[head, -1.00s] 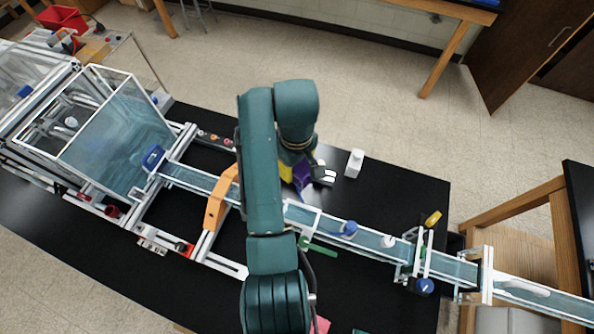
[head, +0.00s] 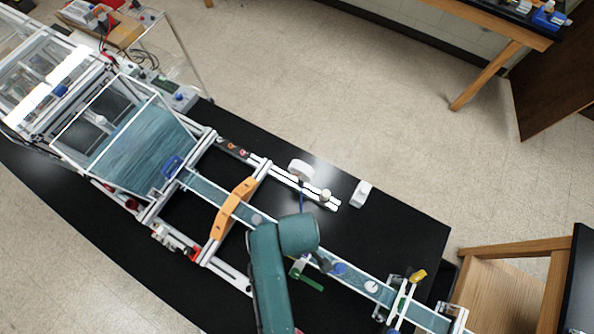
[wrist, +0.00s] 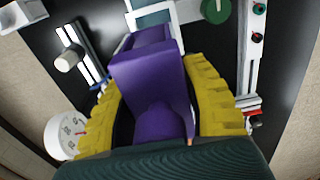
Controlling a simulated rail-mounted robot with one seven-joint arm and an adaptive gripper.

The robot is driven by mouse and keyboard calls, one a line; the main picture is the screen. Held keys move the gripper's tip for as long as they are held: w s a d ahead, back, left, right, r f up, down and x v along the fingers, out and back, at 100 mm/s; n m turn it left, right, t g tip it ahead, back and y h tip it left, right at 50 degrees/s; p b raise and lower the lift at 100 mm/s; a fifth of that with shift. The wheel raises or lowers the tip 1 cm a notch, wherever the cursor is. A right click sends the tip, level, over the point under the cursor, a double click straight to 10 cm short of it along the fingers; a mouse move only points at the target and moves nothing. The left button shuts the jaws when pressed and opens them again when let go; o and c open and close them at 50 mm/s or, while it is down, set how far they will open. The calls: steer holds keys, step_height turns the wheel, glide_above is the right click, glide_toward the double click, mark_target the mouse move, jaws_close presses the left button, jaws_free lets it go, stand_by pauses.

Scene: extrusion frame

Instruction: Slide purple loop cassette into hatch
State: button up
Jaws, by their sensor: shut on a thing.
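The purple loop cassette (wrist: 150,80) fills the middle of the wrist view, a chunky block with a rounded near end. My gripper (wrist: 154,68) is shut on it, with a ribbed yellow finger on each side. Beyond its far end is a white-rimmed teal piece (wrist: 152,16); I cannot tell whether they touch or whether this is the hatch. In the head view my arm hides the gripper and cassette. A blue-framed opening (head: 172,166) sits where the channel meets the clear tank (head: 140,140); I cannot tell whether that is the hatch.
An orange bridge (head: 233,207) spans the long channel (head: 208,190). White rails (head: 290,180) and a white block (head: 361,193) lie on the black bench. A green knob (wrist: 216,10) and a round white dial (wrist: 68,134) flank the cassette. Bare bench lies at right (head: 405,225).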

steer(key=shift+r, duration=0.1)
stand_by(0.3)
step_height(320, 180, down, 6)
steer(key=b, duration=0.3)
steer(key=shift+w+r, duration=0.1)
steer(key=shift+r, duration=0.05)
steer(key=shift+r+p, duration=0.1)
steer(key=shift+p, duration=1.15)
stand_by(1.1)
steer(key=shift+f+b, duration=0.95)
steer(key=shift+f, duration=0.75)
steer(key=o, duration=1.2)
steer(key=shift+o, duration=0.2)
step_height(320, 180, up, 12)
steer(key=shift+r, duration=0.1)
